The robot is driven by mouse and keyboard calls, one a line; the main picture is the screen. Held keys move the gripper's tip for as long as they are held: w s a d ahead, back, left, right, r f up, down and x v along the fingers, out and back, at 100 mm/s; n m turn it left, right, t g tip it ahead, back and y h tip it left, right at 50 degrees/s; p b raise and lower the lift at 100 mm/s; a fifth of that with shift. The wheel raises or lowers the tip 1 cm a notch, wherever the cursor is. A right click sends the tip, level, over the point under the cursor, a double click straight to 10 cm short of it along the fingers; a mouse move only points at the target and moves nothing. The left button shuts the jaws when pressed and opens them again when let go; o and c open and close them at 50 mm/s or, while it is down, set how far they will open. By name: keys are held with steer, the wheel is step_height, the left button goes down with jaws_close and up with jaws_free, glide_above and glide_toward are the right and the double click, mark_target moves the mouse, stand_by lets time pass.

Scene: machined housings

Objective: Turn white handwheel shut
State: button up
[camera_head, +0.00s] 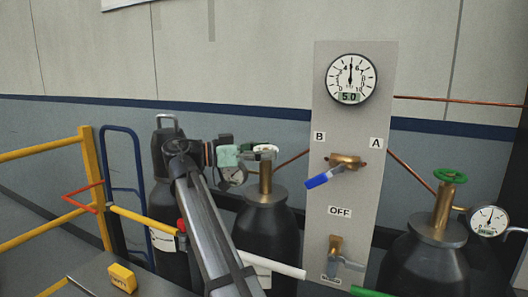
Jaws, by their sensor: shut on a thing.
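The white handwheel (266,149) tops the brass valve (265,178) of the dark gas cylinder (264,238) left of the panel. My gripper (256,153) reaches it from the left and is shut on it. The fingers cover part of the wheel's left side, so how far it is turned cannot be seen. A small round gauge (233,176) sits just below and behind the gripper, partly hidden by it.
A green handwheel (450,175) tops the right cylinder (425,265). Yellow railing (92,180) stands left.

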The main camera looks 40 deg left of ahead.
steer(key=o, duration=1.2)
steer(key=shift+w, duration=0.15)
steer(key=shift+c, duration=0.2)
steer(key=v, duration=1.2)
